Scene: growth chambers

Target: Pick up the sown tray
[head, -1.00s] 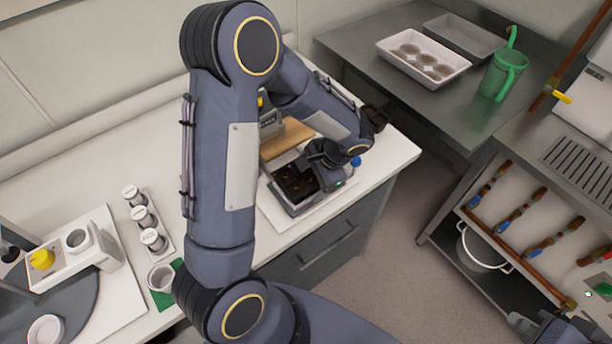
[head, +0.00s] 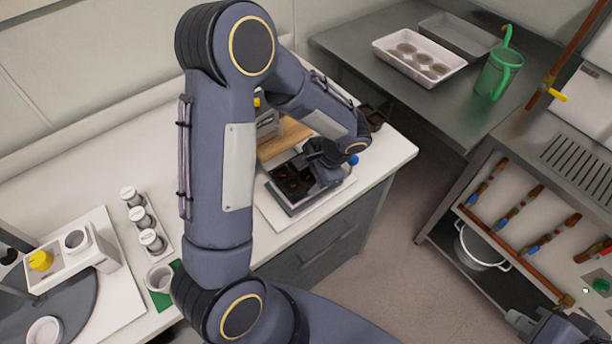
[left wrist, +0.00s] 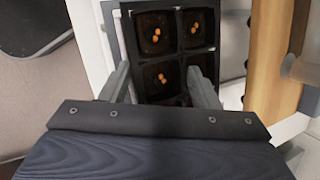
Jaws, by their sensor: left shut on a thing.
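The sown tray (head: 283,183) is a dark, square-celled tray with small orange seeds in its cells, at the front right of the white counter. It also shows in the left wrist view (left wrist: 182,56), with several cells in sight. My left gripper (head: 322,172) is shut on the tray at its near side in the wrist view, with the fingers (left wrist: 160,85) showing over that end. The gripper and forearm hide part of the tray in the head view. I cannot tell whether the tray is clear of the surface. My right gripper (head: 530,322) shows only partly at the bottom right.
A wooden board (head: 286,137) lies just behind the sown tray. Capped jars (head: 140,217) stand to the left on the counter. A white tray with round pots (head: 388,56) and a green jug (head: 497,76) stand on the grey bench beyond a floor gap.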

